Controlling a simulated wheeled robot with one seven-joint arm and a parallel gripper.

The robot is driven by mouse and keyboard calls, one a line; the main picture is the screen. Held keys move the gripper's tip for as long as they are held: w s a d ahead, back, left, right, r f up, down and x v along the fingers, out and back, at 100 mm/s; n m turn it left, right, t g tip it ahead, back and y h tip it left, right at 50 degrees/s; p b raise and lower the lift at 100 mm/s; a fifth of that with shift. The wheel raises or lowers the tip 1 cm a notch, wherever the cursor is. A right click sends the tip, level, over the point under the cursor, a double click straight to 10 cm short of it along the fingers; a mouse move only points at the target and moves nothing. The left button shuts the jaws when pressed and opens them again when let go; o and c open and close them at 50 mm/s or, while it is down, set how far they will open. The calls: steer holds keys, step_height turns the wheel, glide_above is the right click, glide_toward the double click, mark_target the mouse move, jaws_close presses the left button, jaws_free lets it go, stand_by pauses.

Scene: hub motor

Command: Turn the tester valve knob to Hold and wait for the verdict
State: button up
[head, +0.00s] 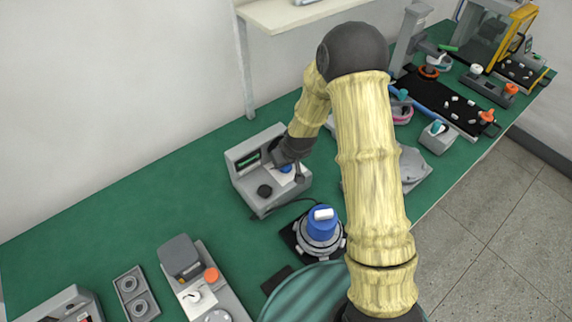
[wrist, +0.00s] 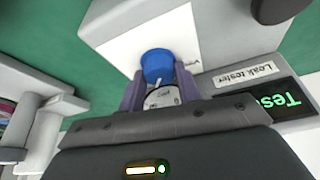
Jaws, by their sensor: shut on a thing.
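The leak tester (head: 243,182) is a grey box on the green bench in the head view. Its blue valve knob (wrist: 157,64) sits on a white label plate in the wrist view, and a sliver of the blue shows in the head view (head: 286,168). My gripper (wrist: 158,82) is shut on the blue knob, with a purple finger on each side. A round gauge (wrist: 162,97) shows between the fingers. The plate's lettering is mostly hidden, so the knob's setting cannot be read.
A black knob (head: 265,190) stands on the tester's front. A blue and grey hub part (head: 321,229) sits on a dark mat close in front of the tester. Grey devices (head: 181,257) stand at the lower left. The bench (head: 130,215) left of the tester is clear.

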steer(key=shift+r+m+t+h, duration=0.1)
steer(key=shift+m+t+h, duration=0.3)
steer(key=shift+m, duration=0.9)
steer(key=o, duration=0.7)
steer(key=a+v, duration=0.1)
steer(key=v, duration=1.6)
steer(key=shift+w+d+r+b, duration=0.15)
steer(key=shift+d+r+b, duration=0.1)
steer(key=shift+b, duration=0.1)
